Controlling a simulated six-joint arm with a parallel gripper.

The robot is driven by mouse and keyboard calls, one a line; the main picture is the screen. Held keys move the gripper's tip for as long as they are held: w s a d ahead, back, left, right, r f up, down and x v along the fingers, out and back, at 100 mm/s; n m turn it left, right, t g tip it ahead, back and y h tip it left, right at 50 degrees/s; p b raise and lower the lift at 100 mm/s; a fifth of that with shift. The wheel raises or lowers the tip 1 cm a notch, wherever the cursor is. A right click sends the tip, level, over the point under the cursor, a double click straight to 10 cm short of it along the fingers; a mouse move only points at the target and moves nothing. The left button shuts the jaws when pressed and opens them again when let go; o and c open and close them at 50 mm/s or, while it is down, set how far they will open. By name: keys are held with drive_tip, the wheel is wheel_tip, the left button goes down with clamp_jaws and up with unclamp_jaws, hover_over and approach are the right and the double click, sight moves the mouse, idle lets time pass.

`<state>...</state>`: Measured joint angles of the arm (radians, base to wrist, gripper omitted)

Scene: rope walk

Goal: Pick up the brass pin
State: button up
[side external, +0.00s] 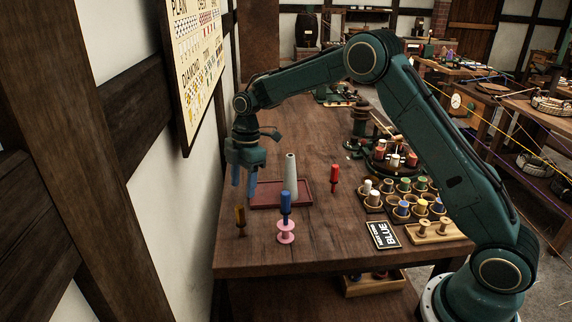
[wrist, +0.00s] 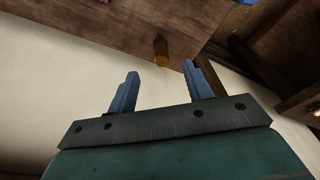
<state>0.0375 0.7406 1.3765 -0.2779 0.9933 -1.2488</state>
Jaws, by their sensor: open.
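The brass pin (side external: 240,222) stands upright near the left edge of the table, close to the front corner. In the wrist view the brass pin (wrist: 161,52) shows just beyond the fingertips, between their lines. My gripper (side external: 244,188) is open and empty, with its blue fingers pointing down. It hangs above the table's left edge, higher than the pin and apart from it. In the wrist view my gripper (wrist: 160,70) shows a clear gap between its fingers.
A pink spool (side external: 286,233) and a blue pin (side external: 286,203) are just right of the brass pin. A red pin (side external: 334,178) stands farther right. The wall (side external: 140,95) is close on the left.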

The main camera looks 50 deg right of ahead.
hover_over(240, 223)
drive_tip(key=d, duration=0.2)
drive_tip(key=f, duration=0.6)
drive_tip(key=shift+w+f, duration=0.25)
drive_tip(key=shift+w, duration=0.15)
drive_tip(key=shift+a+f, duration=0.2)
drive_tip(key=shift+f, duration=0.65)
drive_tip(key=shift+a+f, duration=0.25)
drive_tip(key=shift+f, duration=0.55)
drive_tip(key=shift+a+f, duration=0.2)
drive_tip(key=shift+f, duration=0.65)
clamp_jaws()
